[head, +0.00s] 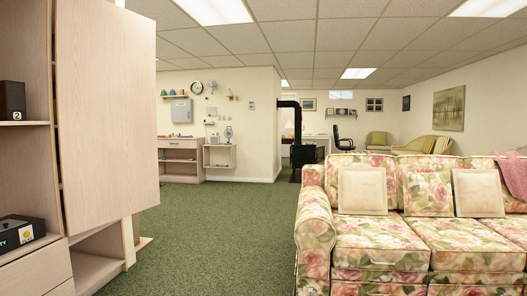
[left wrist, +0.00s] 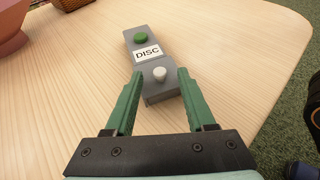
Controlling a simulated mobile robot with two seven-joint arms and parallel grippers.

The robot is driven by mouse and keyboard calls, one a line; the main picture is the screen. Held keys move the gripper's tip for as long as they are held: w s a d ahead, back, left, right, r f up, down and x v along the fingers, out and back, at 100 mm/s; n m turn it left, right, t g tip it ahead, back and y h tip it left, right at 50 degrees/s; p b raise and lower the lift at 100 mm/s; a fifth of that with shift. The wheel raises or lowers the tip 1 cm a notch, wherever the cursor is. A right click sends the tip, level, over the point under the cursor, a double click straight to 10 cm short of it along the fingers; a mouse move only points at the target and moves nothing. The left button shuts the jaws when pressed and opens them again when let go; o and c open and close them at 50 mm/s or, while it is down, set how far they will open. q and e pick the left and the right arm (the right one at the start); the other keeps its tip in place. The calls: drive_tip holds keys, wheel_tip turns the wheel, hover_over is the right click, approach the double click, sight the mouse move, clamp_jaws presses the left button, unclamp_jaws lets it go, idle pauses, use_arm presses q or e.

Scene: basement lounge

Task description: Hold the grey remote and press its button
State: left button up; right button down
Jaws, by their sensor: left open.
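The grey remote (left wrist: 154,58) lies on a pale wooden table in the left wrist view. It is a slim grey block with a green button (left wrist: 141,37) at its far end, a white label reading "DISC" (left wrist: 147,52) in the middle and a white knob-like button (left wrist: 160,73) nearer me. My left gripper (left wrist: 161,72) has two green fingers, open, with the near end of the remote showing between their tips. I cannot tell if either finger touches it. The head view shows neither the remote nor a gripper.
The wooden tabletop (left wrist: 60,75) is clear around the remote. A reddish bowl (left wrist: 10,25) and a wicker basket (left wrist: 70,4) stand at its far left. In the head view, a tall cabinet (head: 105,110) is left and a floral sofa (head: 385,240) right, with green carpet (head: 210,235) between.

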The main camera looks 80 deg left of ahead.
use_arm(q)
drive_tip(key=v, duration=1.1)
drive_tip(key=shift+s+a+r, duration=0.15)
drive_tip(key=shift+s+a, duration=0.05)
drive_tip(key=shift+a, duration=0.05)
